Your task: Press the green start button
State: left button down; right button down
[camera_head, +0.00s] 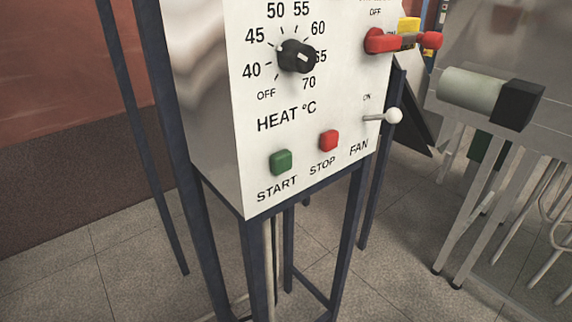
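The green start button (281,162) is a small rounded square on the lower left of a white control panel (262,95), above the word START. It stands out from the panel face, and nothing covers it. A red stop button (329,140) is to its right and a little higher, above the word STOP. Neither of my grippers shows in the head view, so nothing of mine is seen touching the panel.
Above the buttons are a black heat knob (297,56), a white-tipped fan lever (393,115) and a red rotary handle (383,41). Dark blue legs (206,235) carry the panel box. A metal frame with a cylindrical motor (474,92) stands right. Floor in front is clear.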

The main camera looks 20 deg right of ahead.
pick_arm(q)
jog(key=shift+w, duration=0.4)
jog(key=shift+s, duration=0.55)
